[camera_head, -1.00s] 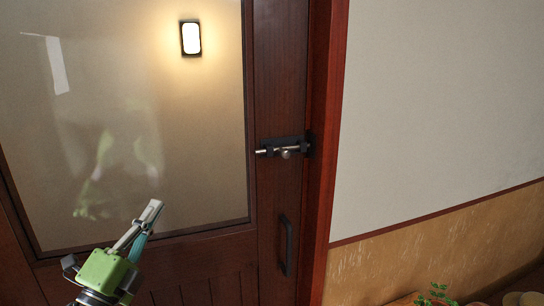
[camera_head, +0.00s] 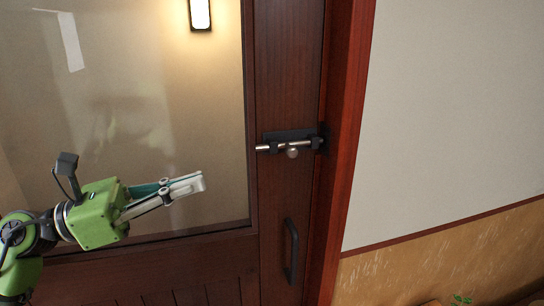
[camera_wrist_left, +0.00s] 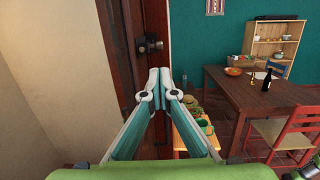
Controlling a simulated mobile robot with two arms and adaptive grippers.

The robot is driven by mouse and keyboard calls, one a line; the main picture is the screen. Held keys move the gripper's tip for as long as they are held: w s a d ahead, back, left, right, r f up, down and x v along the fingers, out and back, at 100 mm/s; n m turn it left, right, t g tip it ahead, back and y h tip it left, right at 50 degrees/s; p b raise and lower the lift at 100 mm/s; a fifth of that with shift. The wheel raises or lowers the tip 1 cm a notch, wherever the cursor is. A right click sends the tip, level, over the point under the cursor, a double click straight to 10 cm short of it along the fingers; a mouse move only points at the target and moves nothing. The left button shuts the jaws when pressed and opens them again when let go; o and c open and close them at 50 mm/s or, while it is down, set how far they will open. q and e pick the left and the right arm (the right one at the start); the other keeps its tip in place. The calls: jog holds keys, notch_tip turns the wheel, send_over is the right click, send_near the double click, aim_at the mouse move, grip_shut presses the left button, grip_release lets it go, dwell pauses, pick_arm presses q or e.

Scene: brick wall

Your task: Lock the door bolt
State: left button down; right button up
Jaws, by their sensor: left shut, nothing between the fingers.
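The door bolt is a metal rod (camera_head: 270,148) in a dark mount (camera_head: 288,134), with a round knob (camera_head: 292,153) hanging at its middle. It sits on the brown wooden door (camera_head: 285,80), close to the red-brown frame (camera_head: 345,120). The rod's left end sticks out past the mount. The bolt also shows edge-on in the left wrist view (camera_wrist_left: 150,45), above the fingertips. My left gripper (camera_head: 197,182) is shut and empty, left of and below the bolt, apart from it. It also shows in the left wrist view (camera_wrist_left: 160,75). My right gripper is out of view.
A dark door handle (camera_head: 291,250) is below the bolt. A glass pane (camera_head: 150,100) fills the door's left part. In the left wrist view, a table (camera_wrist_left: 260,90), chairs (camera_wrist_left: 275,135) and a shelf (camera_wrist_left: 270,50) stand to the right.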

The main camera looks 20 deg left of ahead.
pick_arm(q)
jog(key=p, duration=0.8)
send_near(287, 154)
jog(key=x, duration=0.5)
jog(key=shift+w+r, duration=0.1)
jog(key=shift+r, duration=0.2)
jog(key=shift+w+d+f+p, duration=0.1)
jog(key=shift+w+d+p, duration=0.4)
jog(key=shift+d+p, duration=0.2)
jog(key=shift+d, duration=0.1)
jog(key=shift+f, duration=0.1)
